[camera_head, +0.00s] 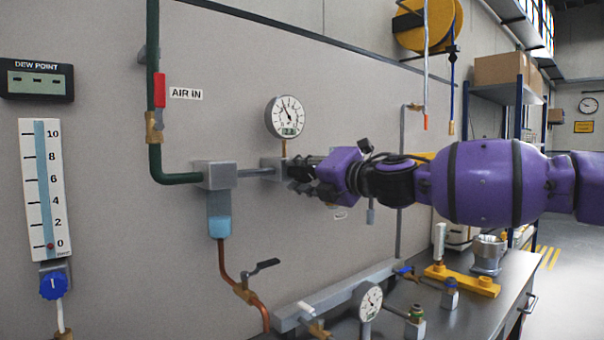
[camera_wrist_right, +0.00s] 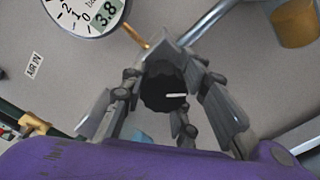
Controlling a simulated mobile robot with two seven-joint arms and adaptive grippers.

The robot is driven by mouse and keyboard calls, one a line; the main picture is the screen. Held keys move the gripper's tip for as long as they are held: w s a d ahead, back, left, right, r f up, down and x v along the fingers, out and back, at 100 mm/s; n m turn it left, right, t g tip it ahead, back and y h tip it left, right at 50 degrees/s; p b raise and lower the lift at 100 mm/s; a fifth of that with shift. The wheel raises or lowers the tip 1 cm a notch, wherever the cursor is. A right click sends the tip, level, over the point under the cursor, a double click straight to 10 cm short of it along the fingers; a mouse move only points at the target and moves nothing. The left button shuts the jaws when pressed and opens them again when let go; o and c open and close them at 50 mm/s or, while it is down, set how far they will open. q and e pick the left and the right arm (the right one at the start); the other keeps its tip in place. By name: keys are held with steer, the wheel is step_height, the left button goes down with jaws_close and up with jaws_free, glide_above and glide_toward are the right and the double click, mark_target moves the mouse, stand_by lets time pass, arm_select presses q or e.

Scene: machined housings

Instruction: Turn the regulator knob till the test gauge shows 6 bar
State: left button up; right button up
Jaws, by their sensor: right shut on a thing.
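The regulator body (camera_head: 275,168) is a grey block on the wall pipe. Its black knob (camera_wrist_right: 163,86), with a white mark, shows in the right wrist view; in the head view my gripper hides it. My right gripper (camera_head: 307,178) comes in from the right, its fingers shut around the knob. A round white gauge (camera_head: 286,116) stands above the regulator. In the right wrist view its digital window (camera_wrist_right: 104,18) reads 3.8; its needle is cut off there. A second round gauge (camera_head: 371,300) sits on the bench manifold, too small to read. I cannot tell which is the test gauge. My left gripper is not in view.
A green pipe with a red-handled valve (camera_head: 159,90) and a filter bowl (camera_head: 219,222) are left of the regulator. A lever valve (camera_head: 262,266) and the manifold (camera_head: 335,292) lie below. A flow tube (camera_head: 43,190) hangs far left.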

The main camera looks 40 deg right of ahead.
steer(key=m, duration=0.3)
steer(key=shift+a+m+b, duration=0.1)
steer(key=shift+m+b, duration=0.3)
steer(key=m, duration=0.3)
steer(key=shift+r+b, duration=0.2)
steer(key=shift+b, duration=0.2)
steer(key=shift+d+r+m+b, duration=0.1)
steer(key=shift+d+m+b, duration=0.05)
steer(key=shift+m, duration=0.5)
steer(key=shift+d+r+m+b, duration=0.1)
steer(key=shift+d+m+b, duration=0.05)
steer(key=shift+m, duration=0.5)
steer(key=shift+d+r, duration=0.1)
steer(key=shift+r, duration=0.1)
steer(key=o, duration=1)
steer(key=shift+f, duration=0.1)
steer(key=shift+o, duration=0.2)
steer(key=shift+f, duration=0.2)
steer(key=shift+s, duration=0.15)
